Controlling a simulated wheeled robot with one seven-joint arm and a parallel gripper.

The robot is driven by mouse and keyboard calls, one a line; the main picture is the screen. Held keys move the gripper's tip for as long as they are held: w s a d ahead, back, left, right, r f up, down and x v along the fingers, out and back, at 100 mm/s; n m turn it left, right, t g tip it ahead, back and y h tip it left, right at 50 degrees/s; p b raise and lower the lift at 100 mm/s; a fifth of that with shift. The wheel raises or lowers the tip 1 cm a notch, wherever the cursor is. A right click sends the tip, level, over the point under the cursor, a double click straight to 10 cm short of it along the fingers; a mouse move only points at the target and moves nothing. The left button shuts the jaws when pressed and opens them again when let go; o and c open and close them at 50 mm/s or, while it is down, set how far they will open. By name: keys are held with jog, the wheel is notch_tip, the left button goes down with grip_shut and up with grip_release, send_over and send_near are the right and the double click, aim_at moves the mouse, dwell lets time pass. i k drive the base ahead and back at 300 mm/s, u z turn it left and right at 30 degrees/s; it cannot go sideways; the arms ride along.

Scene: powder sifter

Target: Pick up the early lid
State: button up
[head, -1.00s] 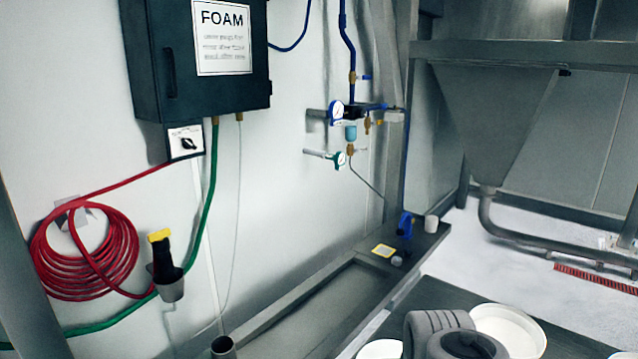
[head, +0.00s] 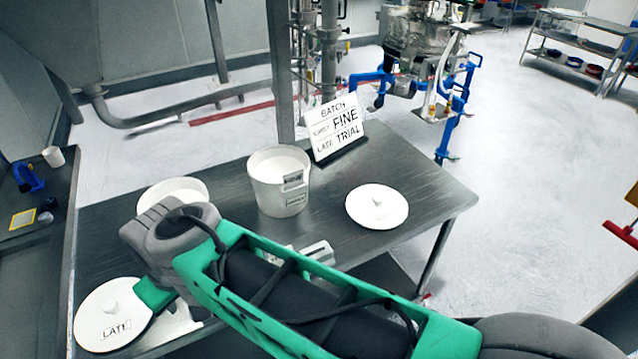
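Two round white lids with knobs are on the dark metal table. One lid (head: 113,314) at the lower left is marked LATE. The other lid (head: 377,206) lies flat on the right part of the table, and I can read no label on it. A white pail (head: 279,170) with small labels stands between the lids, at the back. A second white pail (head: 172,186) stands to its left, partly behind my arm. My green and grey arm crosses the front of the table. I cannot make out my gripper's fingers.
A sign (head: 338,128) reading BATCH, FINE and TRIAL stands at the table's (head: 425,185) back edge, behind the pail. A pale object (head: 315,253) lies partly behind my arm. Bare tabletop surrounds the right lid. A side bench (head: 38,255) is at the left.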

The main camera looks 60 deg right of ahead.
aim_at(372, 206)
jog(key=z, duration=1.65)
jog(key=i, duration=0.1)
jog(key=u, duration=0.3)
jog(key=k, duration=1.1)
jog(key=z, duration=0.8)
jog(key=i, duration=0.9)
jog(key=u, duration=0.25)
jog(key=k, duration=0.2)
jog(key=u, duration=0.1)
